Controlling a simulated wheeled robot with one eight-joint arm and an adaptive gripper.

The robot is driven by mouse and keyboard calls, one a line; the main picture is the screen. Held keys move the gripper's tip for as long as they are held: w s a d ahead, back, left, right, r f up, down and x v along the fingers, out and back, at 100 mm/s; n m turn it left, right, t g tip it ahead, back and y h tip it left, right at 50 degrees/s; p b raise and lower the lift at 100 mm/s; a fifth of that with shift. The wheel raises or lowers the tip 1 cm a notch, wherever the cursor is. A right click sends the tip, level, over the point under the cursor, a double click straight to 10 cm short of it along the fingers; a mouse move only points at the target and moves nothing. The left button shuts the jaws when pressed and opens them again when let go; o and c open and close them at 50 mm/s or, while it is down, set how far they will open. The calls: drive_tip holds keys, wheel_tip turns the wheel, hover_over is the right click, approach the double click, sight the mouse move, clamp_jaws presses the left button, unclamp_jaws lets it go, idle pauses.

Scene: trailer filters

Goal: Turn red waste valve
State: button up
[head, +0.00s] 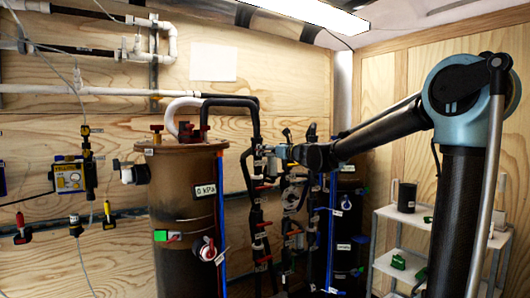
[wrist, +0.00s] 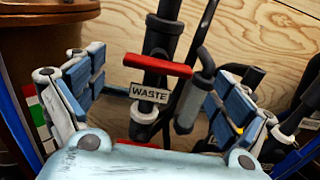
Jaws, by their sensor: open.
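In the wrist view, a red bar-shaped valve handle (wrist: 157,65) crosses a dark vertical pipe. It is nearly level, with its right end slightly lower. A white "WASTE" label (wrist: 149,93) sits just below it. My gripper (wrist: 152,82) is open, with one blue-padded finger to the left of the handle and one to the right. The handle appears between the fingers, with visible gaps on both sides; the depth gap is unclear. In the head view my gripper (head: 283,152) is small and dark among the pipes, and I cannot tell which red handle there is the waste one.
A brown tank (head: 183,205) stands left of the pipes, and its edge shows in the wrist view (wrist: 40,45). Dark pipes crowd the right finger. Another red piece (wrist: 135,142) shows low, partly hidden by my gripper's palm. A white shelf (head: 402,218) stands at right.

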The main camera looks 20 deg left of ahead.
drive_tip(key=shift+x, duration=2.5)
drive_tip(key=shift+c, duration=0.3)
drive_tip(key=c, duration=1)
